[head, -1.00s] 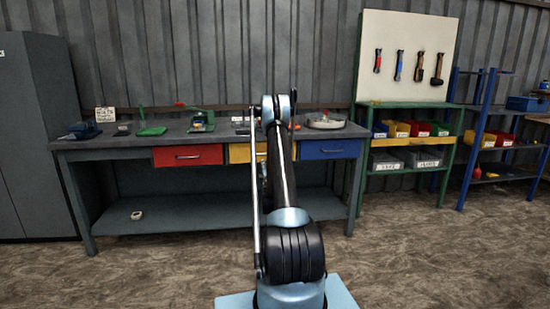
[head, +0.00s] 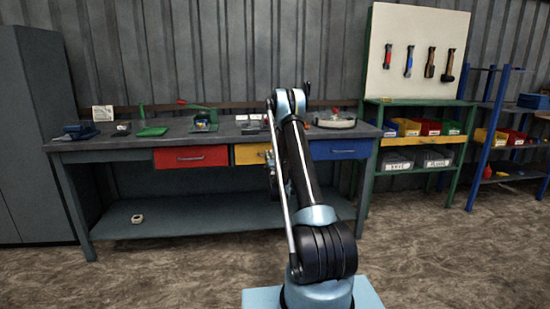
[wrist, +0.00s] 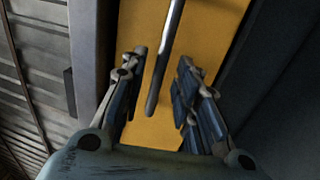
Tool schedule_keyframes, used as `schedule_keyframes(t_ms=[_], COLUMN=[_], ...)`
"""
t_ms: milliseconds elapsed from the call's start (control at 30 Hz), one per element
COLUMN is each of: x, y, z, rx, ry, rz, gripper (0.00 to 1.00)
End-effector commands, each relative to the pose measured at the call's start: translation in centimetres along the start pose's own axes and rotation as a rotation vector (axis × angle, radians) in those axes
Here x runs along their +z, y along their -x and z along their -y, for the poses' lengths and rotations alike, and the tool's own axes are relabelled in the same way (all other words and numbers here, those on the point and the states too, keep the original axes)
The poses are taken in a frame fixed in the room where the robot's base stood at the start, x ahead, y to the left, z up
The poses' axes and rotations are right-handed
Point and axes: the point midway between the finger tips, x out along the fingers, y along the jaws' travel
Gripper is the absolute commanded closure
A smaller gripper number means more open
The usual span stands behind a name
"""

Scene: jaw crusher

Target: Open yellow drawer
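The yellow drawer (head: 246,154) is in the bench between a red and a blue drawer, partly hidden behind my arm in the head view. It looks shut there. In the wrist view its yellow front (wrist: 205,25) fills the middle, with a metal bar handle (wrist: 165,60) running up the picture. My gripper (wrist: 160,75) is open, with one finger on each side of the handle's lower end. A gap shows between the handle and each finger. In the head view my gripper is mostly hidden behind my arm.
The red drawer (head: 191,157) and blue drawer (head: 341,149) flank the yellow one. The workbench (head: 120,144) carries a vise and several tools. A green rack (head: 420,140) stands to the right. The floor before the bench's left part is clear.

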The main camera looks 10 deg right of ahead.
Motion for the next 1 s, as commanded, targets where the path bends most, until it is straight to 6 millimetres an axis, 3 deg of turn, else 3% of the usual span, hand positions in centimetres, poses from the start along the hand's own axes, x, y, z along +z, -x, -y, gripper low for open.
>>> schedule_keyframes(t_ms=[500, 633, 767, 800, 1000], x=[1.6, 1.9, 2.1, 1.2, 2.2], y=[-0.7, -0.7, -0.7, -0.7, -0.8], z=[-0.2, -0.2, -0.1, -0.1, -0.1], rx=[0.000, 0.000, -0.001, -0.001, -0.002], ry=[0.002, 0.003, 0.004, 0.000, 0.004], rz=[0.014, 0.017, 0.019, 0.016, 0.019], gripper=[0.71, 1.00, 1.00, 1.00, 1.00])
